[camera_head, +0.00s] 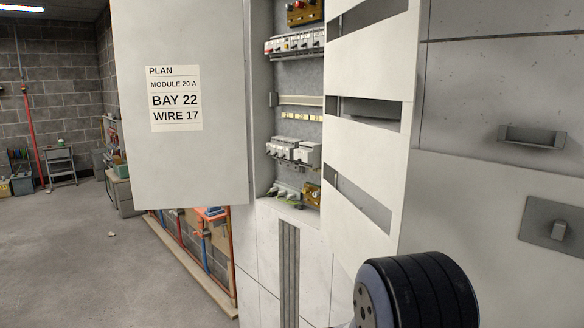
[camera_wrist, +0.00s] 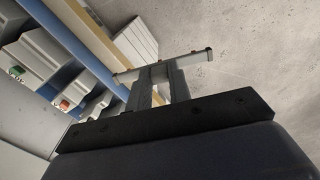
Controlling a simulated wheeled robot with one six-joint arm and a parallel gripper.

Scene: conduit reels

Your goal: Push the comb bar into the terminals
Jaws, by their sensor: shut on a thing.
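In the wrist view my gripper (camera_wrist: 160,77) is shut on a thin pale bar (camera_wrist: 192,61), which I take to be the comb bar. The bar lies crosswise in the fingertips, with small orange-brown spots at its ends and along it. No terminals can be made out beside it there. In the head view an open cabinet holds an upper row of modules (camera_head: 294,44), a strip of brass-coloured terminals (camera_head: 301,117) and a lower row of grey-white modules (camera_head: 293,151). My gripper and the bar are out of the head view.
The cabinet's left door (camera_head: 190,170) stands open with a plan label (camera_head: 175,98) reading BAY 22. A slotted white cover (camera_head: 368,150) stands open at the right. Boxes on racking (camera_wrist: 40,55) show at left in the wrist view. Open floor (camera_head: 80,260) lies left.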

